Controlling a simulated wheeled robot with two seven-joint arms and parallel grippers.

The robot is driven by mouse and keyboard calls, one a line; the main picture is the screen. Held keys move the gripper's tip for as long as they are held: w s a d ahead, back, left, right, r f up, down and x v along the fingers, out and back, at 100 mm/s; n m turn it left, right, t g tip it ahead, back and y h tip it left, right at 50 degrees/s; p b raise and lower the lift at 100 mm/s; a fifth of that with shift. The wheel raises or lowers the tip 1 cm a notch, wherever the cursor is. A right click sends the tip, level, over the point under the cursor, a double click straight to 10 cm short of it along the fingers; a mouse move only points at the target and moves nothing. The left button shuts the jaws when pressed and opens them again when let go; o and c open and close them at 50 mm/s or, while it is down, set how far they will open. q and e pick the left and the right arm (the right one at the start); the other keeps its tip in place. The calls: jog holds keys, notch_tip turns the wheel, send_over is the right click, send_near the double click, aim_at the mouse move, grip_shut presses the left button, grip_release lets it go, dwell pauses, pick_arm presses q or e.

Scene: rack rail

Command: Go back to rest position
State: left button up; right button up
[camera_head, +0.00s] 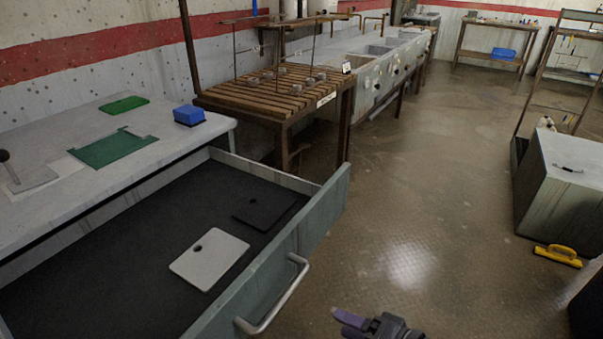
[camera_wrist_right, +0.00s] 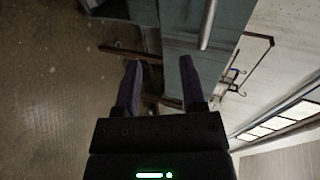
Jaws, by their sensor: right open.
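My right gripper (camera_head: 362,322) shows at the bottom edge of the head view, over the floor to the right of the open drawer. In the right wrist view its two fingers (camera_wrist_right: 160,90) are spread apart with nothing between them. It is apart from the drawer's metal handle (camera_head: 272,300). My left gripper is not in view.
The drawer (camera_head: 335,190) stands open with a white board (camera_head: 209,260) and a black board (camera_head: 265,209) inside. A worktop (camera_head: 25,220) holds green boards (camera_head: 112,148) and a blue box (camera_head: 188,115). A grey cabinet (camera_head: 570,190) stands right. Floor (camera_head: 430,200) between is clear.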

jog(key=s+d+f+n+g+h+p, duration=0.1)
jog(key=s+d+f+g+h+p, duration=0.1)
jog(key=s+d+f+h, duration=0.45)
jog(key=s+d+f+n+g+h+p, duration=0.2)
jog(key=s+d+f, duration=0.35)
jog(key=f, duration=0.75)
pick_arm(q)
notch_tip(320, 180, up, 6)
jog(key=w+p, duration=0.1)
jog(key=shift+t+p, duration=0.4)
pick_arm(e)
jog(key=s+f+n+g+h, duration=0.1)
jog(key=s+f+n+g, duration=0.2)
jog(key=s, duration=1)
jog(key=s+f+n+g+h, duration=0.1)
jog(key=s+f+n+g, duration=0.2)
jog(key=s, duration=1.1)
jog(key=shift+a+n+h, duration=0.35)
jog(key=shift+a+n, duration=0.05)
jog(key=shift+n, duration=0.2)
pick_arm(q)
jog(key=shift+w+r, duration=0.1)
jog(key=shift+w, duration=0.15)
pick_arm(e)
jog(key=shift+w+f, duration=0.1)
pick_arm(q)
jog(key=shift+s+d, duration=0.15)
